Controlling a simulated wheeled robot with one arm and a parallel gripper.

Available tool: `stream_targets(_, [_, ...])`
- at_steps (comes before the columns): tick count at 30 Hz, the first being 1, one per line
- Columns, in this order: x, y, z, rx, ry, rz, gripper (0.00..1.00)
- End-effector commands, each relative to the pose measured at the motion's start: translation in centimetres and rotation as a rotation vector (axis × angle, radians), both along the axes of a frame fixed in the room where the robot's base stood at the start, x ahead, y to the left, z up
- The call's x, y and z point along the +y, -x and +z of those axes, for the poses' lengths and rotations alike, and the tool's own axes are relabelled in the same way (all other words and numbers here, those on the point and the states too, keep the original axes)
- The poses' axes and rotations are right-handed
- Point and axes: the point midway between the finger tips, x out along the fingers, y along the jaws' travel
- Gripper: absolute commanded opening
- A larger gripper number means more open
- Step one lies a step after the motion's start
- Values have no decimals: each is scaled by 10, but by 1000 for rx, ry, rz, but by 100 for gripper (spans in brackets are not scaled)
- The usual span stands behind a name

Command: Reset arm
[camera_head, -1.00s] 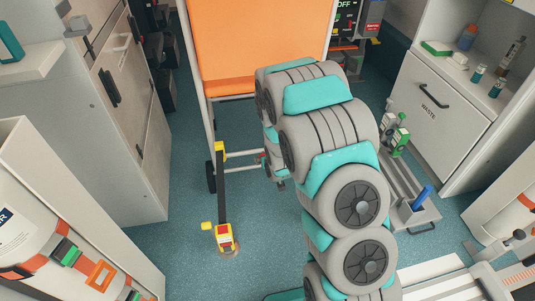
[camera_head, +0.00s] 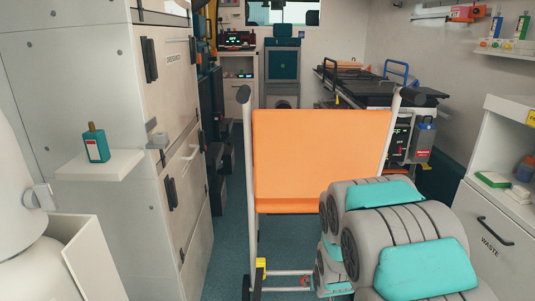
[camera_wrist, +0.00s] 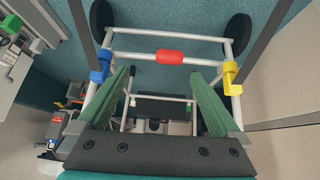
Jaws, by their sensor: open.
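My gripper (camera_wrist: 160,73) shows in the wrist view with its two green fingers spread apart and nothing held between them. Past the fingers is the pale tube frame (camera_wrist: 190,37) of a wheeled chair, with red, blue and yellow parts. I cannot tell how close the fingers are to it. In the head view my grey and teal arm fills the lower right, in front of the right leg of the orange chair (camera_head: 320,150). My gripper cannot be made out there.
Left stand a tall cabinet (camera_head: 95,75) and a small shelf with a teal bottle (camera_head: 96,144). A waste cabinet (camera_head: 490,240) is at the right. A stretcher (camera_head: 365,88) lies behind the chair. Some teal floor (camera_head: 222,255) is clear left of the chair.

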Motion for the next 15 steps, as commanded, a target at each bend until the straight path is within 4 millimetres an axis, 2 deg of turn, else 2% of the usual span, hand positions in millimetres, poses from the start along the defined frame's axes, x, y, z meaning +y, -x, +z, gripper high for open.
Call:
stream_targets(1, [-1,10,17,26,0,-6,100])
stream_targets(8, [-3,79,68,205,-2,-22,100])
stream_targets(15, [0,166,121,390,-13,-23,100])
